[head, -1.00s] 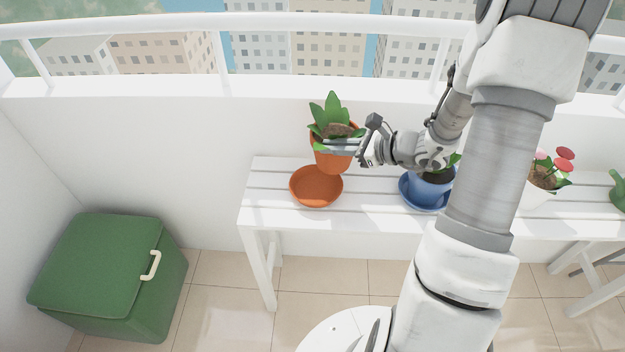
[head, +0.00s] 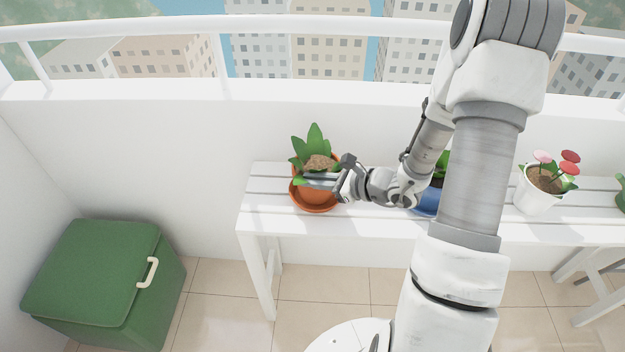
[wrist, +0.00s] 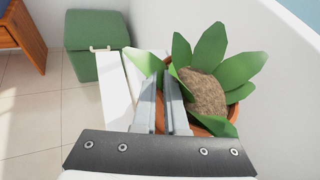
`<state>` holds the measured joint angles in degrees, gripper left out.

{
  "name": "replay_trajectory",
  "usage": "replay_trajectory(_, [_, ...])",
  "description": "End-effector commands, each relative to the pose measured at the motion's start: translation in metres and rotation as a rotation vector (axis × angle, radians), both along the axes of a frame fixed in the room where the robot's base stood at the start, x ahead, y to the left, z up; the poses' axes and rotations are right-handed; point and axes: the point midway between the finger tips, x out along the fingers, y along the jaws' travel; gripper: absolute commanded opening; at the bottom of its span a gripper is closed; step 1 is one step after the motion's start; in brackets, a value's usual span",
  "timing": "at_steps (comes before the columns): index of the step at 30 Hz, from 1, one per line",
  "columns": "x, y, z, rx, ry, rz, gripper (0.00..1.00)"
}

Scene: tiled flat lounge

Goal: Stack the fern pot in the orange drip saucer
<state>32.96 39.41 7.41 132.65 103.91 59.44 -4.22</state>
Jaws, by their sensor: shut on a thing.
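The fern pot (head: 317,190) is an orange pot with broad green leaves and brown soil. In the head view it appears upright over the orange drip saucer (head: 316,209), whose rim shows around the pot's lower part. I cannot tell whether the pot's base touches the saucer's floor. My gripper (head: 320,181) reaches in from the right and is shut on the pot's near rim. In the wrist view the gripper fingers (wrist: 166,105) lie against the pot's rim, and the soil and leaves of the fern pot (wrist: 233,110) show beyond; the saucer is hidden there.
The white slatted bench (head: 270,216) holds a blue pot (head: 428,202), partly behind my arm, and a white pot with red and pink flowers (head: 537,199). A green lidded box (head: 95,280) stands on the tiles at left. A white wall and railing run behind.

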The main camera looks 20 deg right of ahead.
Motion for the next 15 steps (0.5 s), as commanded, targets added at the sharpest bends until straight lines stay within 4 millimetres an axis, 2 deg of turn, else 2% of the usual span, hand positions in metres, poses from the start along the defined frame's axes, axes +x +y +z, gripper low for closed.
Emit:
replay_trajectory(8, [0.0008, 0.0001, -0.0055, 0.0, -0.004, 0.001, 0.0])
replay_trajectory(9, [0.0001, -0.0001, -0.0068, 0.0, 0.0, 0.0, 0.12])
replay_trajectory(12, [0.0001, -0.0001, -0.0055, 0.0, 0.0, 0.0, 0.29])
replay_trajectory(14, [0.0001, -0.0001, -0.0055, 0.0, 0.0, 0.0, 0.4])
replay_trajectory(15, [0.0001, -0.0001, -0.0055, 0.0, 0.0, 0.0, 0.4])
